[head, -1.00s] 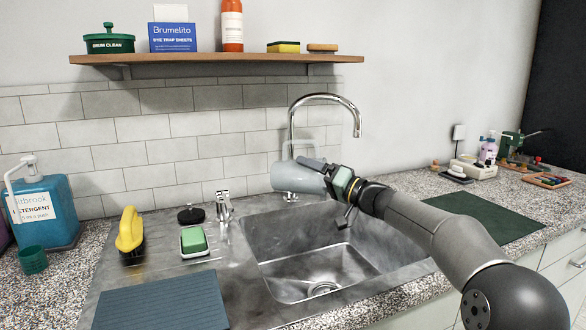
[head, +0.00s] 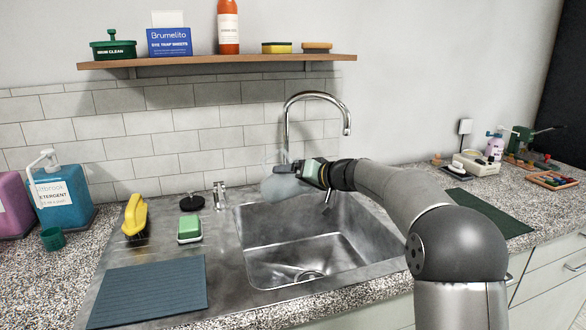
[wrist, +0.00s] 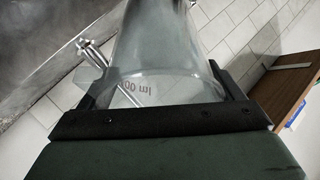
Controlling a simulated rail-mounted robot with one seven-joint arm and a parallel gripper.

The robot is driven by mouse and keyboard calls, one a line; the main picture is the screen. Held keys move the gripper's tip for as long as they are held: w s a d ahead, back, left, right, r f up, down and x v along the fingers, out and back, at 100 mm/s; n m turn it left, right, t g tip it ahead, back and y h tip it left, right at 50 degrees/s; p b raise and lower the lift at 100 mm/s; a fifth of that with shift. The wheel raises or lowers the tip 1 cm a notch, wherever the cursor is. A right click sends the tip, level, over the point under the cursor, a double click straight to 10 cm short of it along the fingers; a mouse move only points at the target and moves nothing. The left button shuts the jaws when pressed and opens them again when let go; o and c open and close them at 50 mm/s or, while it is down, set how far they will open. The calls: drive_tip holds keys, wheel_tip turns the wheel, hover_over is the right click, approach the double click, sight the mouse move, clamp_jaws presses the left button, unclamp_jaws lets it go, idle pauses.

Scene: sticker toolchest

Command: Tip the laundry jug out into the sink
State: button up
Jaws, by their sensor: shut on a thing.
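The laundry jug (head: 284,188) is a clear, greyish vessel held over the back left part of the sink basin (head: 270,252), clear of its floor. In the head view it is tipped well over, its far end toward the left. My gripper (head: 312,174) is shut on it from the right. In the wrist view the jug (wrist: 160,45) stands between my fingers (wrist: 155,118), with an upside-down "100 ml" mark on its wall. I cannot tell whether any liquid is in it or running out. The drain shows on the basin floor.
A tall curved faucet (head: 287,125) rises just behind the jug. Left of the basin are a small tap (head: 219,196), a black stopper (head: 192,202), a green sponge (head: 190,230) and a yellow brush (head: 135,217). A shelf (head: 220,61) hangs above.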

sight(295, 195)
drive_tip(key=shift+w+a+f+n+g+h+p, duration=0.15)
drive_tip(key=shift+f+g+h+p, duration=0.4)
drive_tip(key=shift+p, duration=2.8)
drive_tip(key=shift+s+a+f+n+g+h+p, duration=0.2)
drive_tip(key=shift+h+p, duration=0.65)
drive_tip(key=shift+p, duration=2.45)
drive_tip(key=shift+w+f+n+g+h+p, duration=0.15)
drive_tip(key=shift+f+g+h+p, duration=0.4)
drive_tip(key=shift+p, duration=2.8)
drive_tip(key=shift+r+h+p, duration=0.2)
drive_tip(key=shift+h+p, duration=0.05)
drive_tip(key=shift+p, duration=0.15)
